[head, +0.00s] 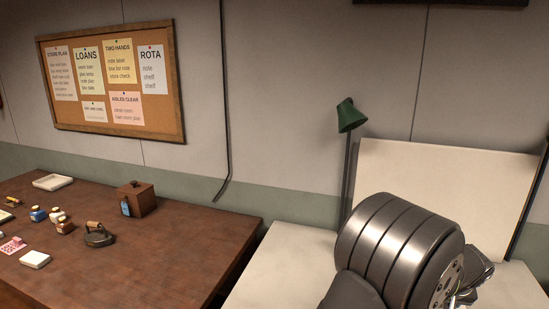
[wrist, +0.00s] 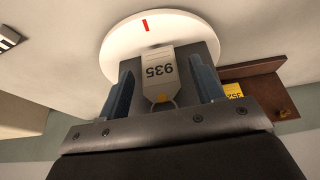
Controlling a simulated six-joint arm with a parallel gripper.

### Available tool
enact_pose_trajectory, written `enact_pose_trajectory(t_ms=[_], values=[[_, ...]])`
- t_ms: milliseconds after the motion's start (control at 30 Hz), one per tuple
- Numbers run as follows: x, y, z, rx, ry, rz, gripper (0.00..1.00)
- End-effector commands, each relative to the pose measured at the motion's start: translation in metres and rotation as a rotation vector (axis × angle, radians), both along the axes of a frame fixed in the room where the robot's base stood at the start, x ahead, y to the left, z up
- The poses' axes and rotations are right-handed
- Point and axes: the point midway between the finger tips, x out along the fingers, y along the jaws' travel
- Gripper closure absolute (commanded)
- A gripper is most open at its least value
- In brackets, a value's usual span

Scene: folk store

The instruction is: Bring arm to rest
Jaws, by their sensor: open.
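My gripper (wrist: 160,72) is open in the wrist view, with its two blue fingers apart. A pale tag (wrist: 158,70) reading 935, upside down in the picture, shows between the fingers, in front of a grey surface. Beyond it is a white round disc (wrist: 122,38) with a short red mark. I cannot tell how far these are from the fingers. In the head view my arm is at the lower right over the white table (head: 275,270); the gripper end is mostly hidden behind it.
A brown wooden piece (wrist: 268,88) with a yellow tag (wrist: 233,91) is right of the fingers. In the head view, a white panel (head: 400,170) and green lamp (head: 350,115) stand behind my arm. The brown table (head: 175,240) at left holds a box (head: 136,197), an iron (head: 97,236) and small bottles.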

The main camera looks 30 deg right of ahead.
Motion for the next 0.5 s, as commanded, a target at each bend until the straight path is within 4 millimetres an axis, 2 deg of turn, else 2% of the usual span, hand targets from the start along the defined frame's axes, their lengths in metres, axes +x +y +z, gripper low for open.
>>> enact_pose_trajectory(t_ms=[367,500], values=[[0.001,-0.001,0.001,0.001,0.000,0.000,0.39],[-0.002,0.002,0.014,0.000,-0.001,-0.001,0.39]])
